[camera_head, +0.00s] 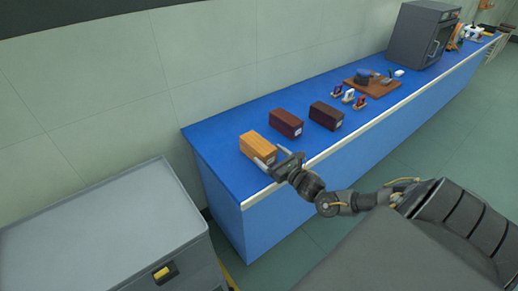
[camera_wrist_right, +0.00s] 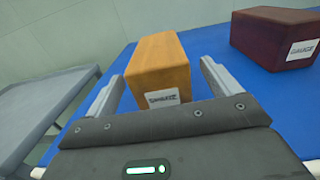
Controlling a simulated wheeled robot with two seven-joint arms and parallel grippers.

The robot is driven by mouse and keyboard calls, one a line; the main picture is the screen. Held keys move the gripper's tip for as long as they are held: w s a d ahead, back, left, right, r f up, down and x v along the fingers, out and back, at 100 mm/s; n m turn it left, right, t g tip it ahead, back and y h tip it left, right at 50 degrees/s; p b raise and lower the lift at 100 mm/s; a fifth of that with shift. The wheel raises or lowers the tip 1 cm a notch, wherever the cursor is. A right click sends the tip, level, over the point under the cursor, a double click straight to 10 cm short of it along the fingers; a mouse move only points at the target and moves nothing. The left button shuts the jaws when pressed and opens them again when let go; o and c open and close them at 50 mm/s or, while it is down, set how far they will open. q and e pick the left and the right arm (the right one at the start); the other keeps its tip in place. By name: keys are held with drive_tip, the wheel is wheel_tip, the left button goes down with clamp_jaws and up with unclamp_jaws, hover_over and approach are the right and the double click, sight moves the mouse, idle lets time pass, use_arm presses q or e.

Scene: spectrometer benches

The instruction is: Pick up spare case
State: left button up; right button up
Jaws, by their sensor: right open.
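An orange box-shaped case (camera_head: 258,146) sits on the near left end of the blue bench. In the right wrist view this case (camera_wrist_right: 159,68) has a white label too blurred to read surely. A dark red case (camera_head: 286,123) stands beside it; in the right wrist view the red case (camera_wrist_right: 275,36) is labelled "GAUGE". A dark brown case (camera_head: 326,115) is further right. My right gripper (camera_head: 268,158) is open at the front of the orange case, with its fingers (camera_wrist_right: 160,75) to either side of the near end. It holds nothing. My left gripper is not in view.
The blue bench (camera_head: 225,136) runs along the wall. Further right are several small items, a brown board (camera_head: 372,84) and a grey oven-like machine (camera_head: 422,34). A grey cabinet (camera_head: 95,225) stands at the left, with a gap before the bench.

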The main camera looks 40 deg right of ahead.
sight(262, 149)
drive_tip(key=w+p, duration=0.1)
drive_tip(key=w, duration=0.3)
drive_tip(key=shift+w+a+r+p, duration=0.1)
drive_tip(key=shift+w+a+p, duration=0.05)
drive_tip(key=shift+w+p, duration=0.2)
drive_tip(key=shift+w, duration=0.25)
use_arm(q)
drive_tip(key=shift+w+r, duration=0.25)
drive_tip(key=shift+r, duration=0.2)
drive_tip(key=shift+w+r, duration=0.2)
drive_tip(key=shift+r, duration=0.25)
use_arm(e)
drive_tip(key=shift+c, duration=1.3)
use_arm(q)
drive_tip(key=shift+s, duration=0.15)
use_arm(e)
drive_tip(key=c, duration=1)
